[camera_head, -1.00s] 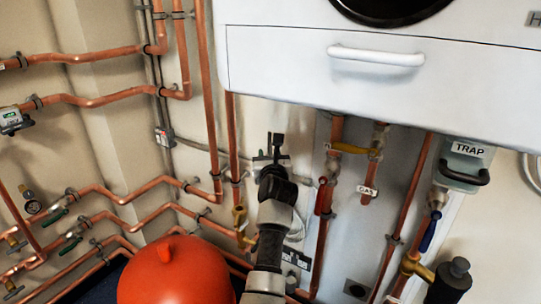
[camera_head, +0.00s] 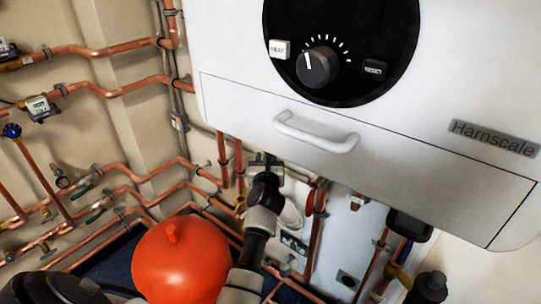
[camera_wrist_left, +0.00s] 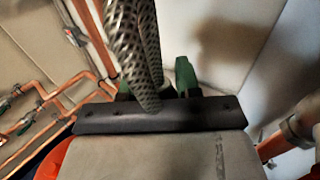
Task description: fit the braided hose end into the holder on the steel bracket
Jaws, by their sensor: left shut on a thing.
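My left gripper (camera_head: 267,168) reaches up at the lower edge of the white boiler in the head view, and its fingertips are partly hidden there. In the left wrist view, the braided hose (camera_wrist_left: 132,42) runs down from the top edge to my left gripper (camera_wrist_left: 160,78), whose green finger pads show beside it. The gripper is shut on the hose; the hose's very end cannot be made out. I cannot make out the steel bracket or its holder in either view. My right gripper is not in view.
The white boiler (camera_head: 240,105) with its handle (camera_head: 315,134) hangs close above my left gripper. A red tank (camera_head: 180,262) stands below and left of my arm. Copper pipes (camera_head: 110,90) run along the left wall, and more pipes and valves (camera_head: 319,200) stand right of the gripper.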

